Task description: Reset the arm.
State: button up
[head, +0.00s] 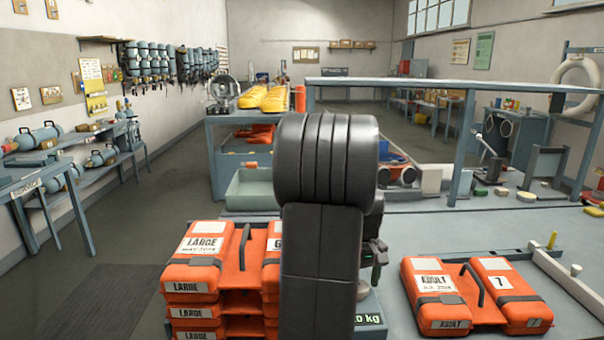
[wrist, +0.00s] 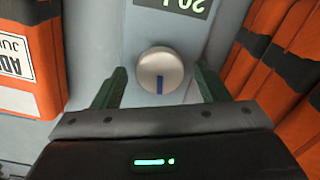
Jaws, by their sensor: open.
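My arm (head: 323,200) rises in the middle of the head view, its dark links folded upright and close to the camera. My gripper (wrist: 160,82) shows in the wrist view with its two green fingers apart and nothing held between them. In the head view it is mostly hidden behind my arm. A round pale knob (wrist: 160,65) with a blue mark appears between the fingers in the wrist view, on a grey scale housing (wrist: 135,30). I cannot tell how far below the fingers the knob is.
Stacked orange LARGE packs (head: 195,262) stand left of my arm. An orange ADULT pack (head: 435,290) lies on the bench at right, with a low rail (head: 570,285) beside it. A pale green tray (head: 262,190) sits behind. Floor at left is clear.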

jog(key=shift+f+n, duration=0.1)
jog(key=shift+n, duration=0.7)
notch_tip(320, 180, up, 7)
jog(key=shift+f, duration=0.15)
jog(key=shift+r, duration=0.4)
